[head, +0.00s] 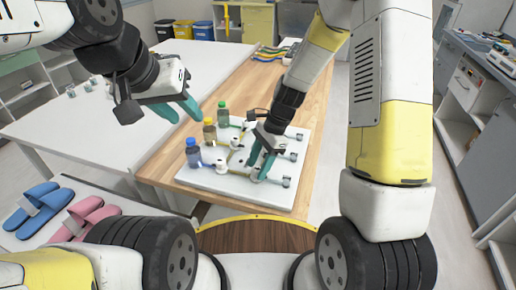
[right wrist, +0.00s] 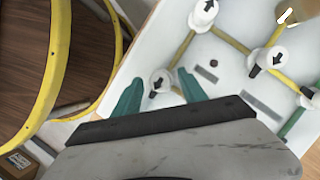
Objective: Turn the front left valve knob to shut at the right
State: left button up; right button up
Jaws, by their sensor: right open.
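A white valve board (head: 210,180) lies on the wooden table strip, with white knobs on coloured pipes. The front left knob (head: 221,165) is beside the blue bottle (head: 193,153); in the right wrist view it sits at the top (right wrist: 203,15), its black arrow pointing up and right. My right gripper (head: 262,165) is open over the front right knob (head: 258,175). In the right wrist view that knob (right wrist: 158,82) shows between the teal fingertips, its arrow pointing down and left; contact cannot be told. My left gripper (head: 187,112) is open and empty, above the white table.
A yellow-capped bottle (head: 209,131) and a green bottle (head: 223,114) stand along the board's left side. More knobs (right wrist: 272,57) sit behind the front row. Blue slippers (head: 33,206) and pink slippers (head: 82,216) lie at the left. The white table (head: 80,120) has free room.

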grip_shut()
jog(key=n+g+h, duration=0.1)
jog(key=n, duration=0.3)
jog(key=shift+w+a+n, duration=0.1)
jog(key=shift+w+n, duration=0.05)
jog(key=shift+n, duration=0.25)
jog(key=n+h, duration=0.1)
jog(key=n, duration=0.1)
jog(key=n+g, duration=0.1)
jog(key=n, duration=0.1)
jog(key=shift+a+n+h, duration=0.1)
jog(key=shift+n+h, duration=0.2)
jog(key=shift+h, duration=0.1)
jog(key=n+h, duration=0.1)
jog(key=n, duration=0.3)
jog(key=shift+a+n+h, duration=0.1)
jog(key=shift+n+h, duration=0.2)
jog(key=shift+h, duration=0.1)
jog(key=shift+a+n+h, duration=0.1)
jog(key=shift+n+h, duration=0.5)
jog(key=shift+n, duration=1.2)
